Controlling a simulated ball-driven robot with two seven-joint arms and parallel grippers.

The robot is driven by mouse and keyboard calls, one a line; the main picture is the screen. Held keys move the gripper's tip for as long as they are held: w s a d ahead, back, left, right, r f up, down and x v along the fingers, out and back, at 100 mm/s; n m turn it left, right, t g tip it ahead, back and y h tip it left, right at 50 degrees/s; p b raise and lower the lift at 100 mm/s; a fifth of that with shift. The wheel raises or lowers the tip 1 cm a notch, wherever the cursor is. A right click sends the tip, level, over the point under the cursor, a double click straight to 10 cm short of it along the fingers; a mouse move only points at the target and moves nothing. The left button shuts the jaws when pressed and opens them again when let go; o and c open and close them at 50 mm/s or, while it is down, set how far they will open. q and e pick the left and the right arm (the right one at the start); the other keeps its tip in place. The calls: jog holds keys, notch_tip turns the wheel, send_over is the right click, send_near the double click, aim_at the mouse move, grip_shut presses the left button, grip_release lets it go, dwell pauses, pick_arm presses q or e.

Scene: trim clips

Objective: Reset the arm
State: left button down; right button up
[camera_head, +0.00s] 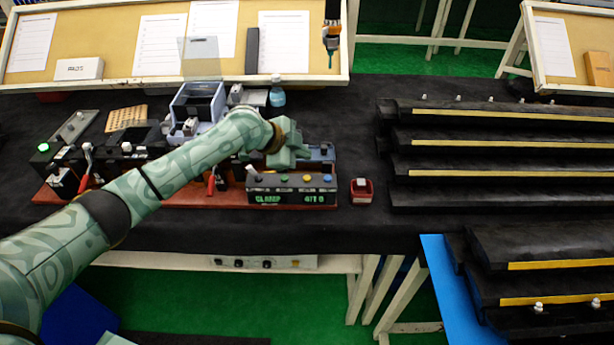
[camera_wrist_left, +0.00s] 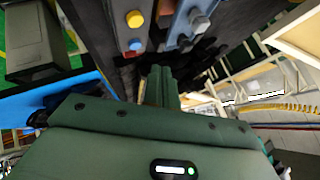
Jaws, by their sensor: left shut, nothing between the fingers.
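My left arm reaches in from the lower left of the head view, over the workbench. Its green gripper (camera_head: 288,150) is above the back of the control box (camera_head: 292,190), which has coloured buttons and a green lit display. In the left wrist view the two fingers (camera_wrist_left: 160,84) are together with nothing between them. A yellow button and a blue button show beyond the fingers, at the top of that view. Whether the gripper touches the box or the grey-blue block (camera_head: 322,153) beside it, I cannot tell. My right gripper is in neither view.
A small red bin (camera_head: 361,191) stands right of the box. Racks of black strips (camera_head: 500,140) with yellow edges fill the right. Red-handled toggle clamps (camera_head: 87,165) stand on the left. A tool (camera_head: 331,38) hangs at the top. Dark table is bare around the red bin.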

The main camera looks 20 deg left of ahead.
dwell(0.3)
pick_arm(q)
jog(key=s+d+f+n+y, duration=0.1)
jog(key=s+d+f, duration=0.25)
jog(key=s, duration=0.45)
jog(key=s+d+f, duration=0.3)
jog(key=s+f, duration=0.2)
jog(key=s, duration=0.2)
jog(key=s+a+r+n+y, duration=0.2)
jog(key=s+a+n+y, duration=0.25)
jog(key=s+a, duration=0.5)
jog(key=s+a+r+n+y, duration=0.2)
jog(key=s+a+n+y, duration=0.25)
jog(key=s+a, duration=0.45)
jog(key=s+d+f+g+h+b, duration=0.1)
jog(key=s+d+f, duration=0.1)
jog(key=f, duration=0.9)
jog(key=s+d+f+g+h+b, duration=0.1)
jog(key=s+d+f, duration=0.15)
jog(key=f, duration=0.75)
jog(key=s+d+f+g+h+b, duration=0.1)
jog(key=s+f+g, duration=0.1)
jog(key=f, duration=0.9)
jog(key=s+f+n+g+h+b, duration=0.1)
jog(key=s+f+n+g+b, duration=0.1)
jog(key=s+f, duration=1.3)
jog(key=s, duration=0.3)
jog(key=shift+s+f+n, duration=0.15)
jog(key=shift+s+n, duration=0.2)
jog(key=shift+n, duration=0.05)
